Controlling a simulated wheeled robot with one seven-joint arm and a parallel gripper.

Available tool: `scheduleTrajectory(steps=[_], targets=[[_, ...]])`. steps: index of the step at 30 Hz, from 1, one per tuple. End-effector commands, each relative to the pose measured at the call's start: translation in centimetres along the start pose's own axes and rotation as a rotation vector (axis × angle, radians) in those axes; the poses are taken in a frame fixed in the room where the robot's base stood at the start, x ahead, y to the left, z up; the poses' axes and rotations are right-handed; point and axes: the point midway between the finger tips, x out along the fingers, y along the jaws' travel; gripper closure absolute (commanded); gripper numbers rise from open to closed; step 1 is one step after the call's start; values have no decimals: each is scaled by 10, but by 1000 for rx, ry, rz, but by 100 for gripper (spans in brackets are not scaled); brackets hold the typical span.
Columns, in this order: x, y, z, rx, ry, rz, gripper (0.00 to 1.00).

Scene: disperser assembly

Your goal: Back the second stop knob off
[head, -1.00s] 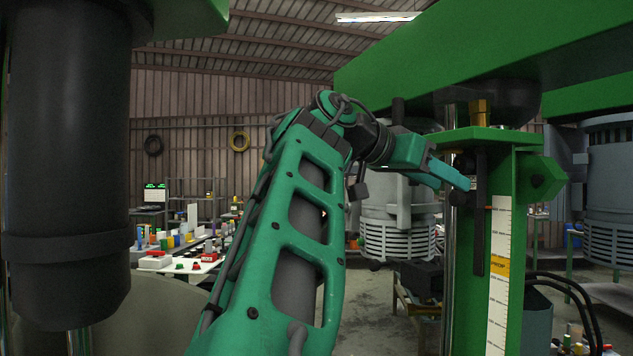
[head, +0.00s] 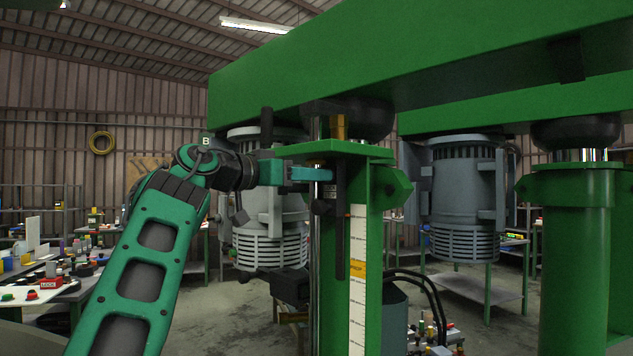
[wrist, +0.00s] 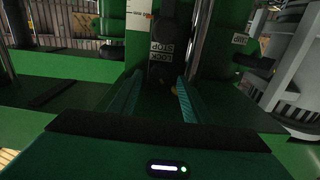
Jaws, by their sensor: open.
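My gripper (head: 328,174) is at the upper part of the green column, beside the dark stop block (head: 322,191) on the bright vertical rod. In the wrist view my gripper (wrist: 158,98) is open, with one finger on each side. A black stop block with labels reading STOP and LOCK (wrist: 160,50) lies beyond and between the fingers. A dark rounded knob-like part (wrist: 174,16) is above the labels. A small brass-coloured part (wrist: 174,91) shows by the right finger. The space between the fingers is dark; I see nothing gripped. I cannot tell which part is the second stop knob.
The green column (head: 330,290) carries a white scale (head: 357,235) with a yellow band. A large green beam (head: 420,75) runs overhead. Grey motors (head: 465,190) stand behind. Black hoses (head: 435,285) curve low at the right. A cluttered bench (head: 50,285) is at the left.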

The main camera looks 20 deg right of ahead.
Motion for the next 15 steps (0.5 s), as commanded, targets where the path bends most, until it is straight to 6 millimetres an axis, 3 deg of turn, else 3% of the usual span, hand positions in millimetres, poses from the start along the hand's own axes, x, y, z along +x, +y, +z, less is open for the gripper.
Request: scheduleTrajectory(steps=[6,15], targets=[[22,0,0,1,0,0,56],[26,0,0,1,0,-1,56]])
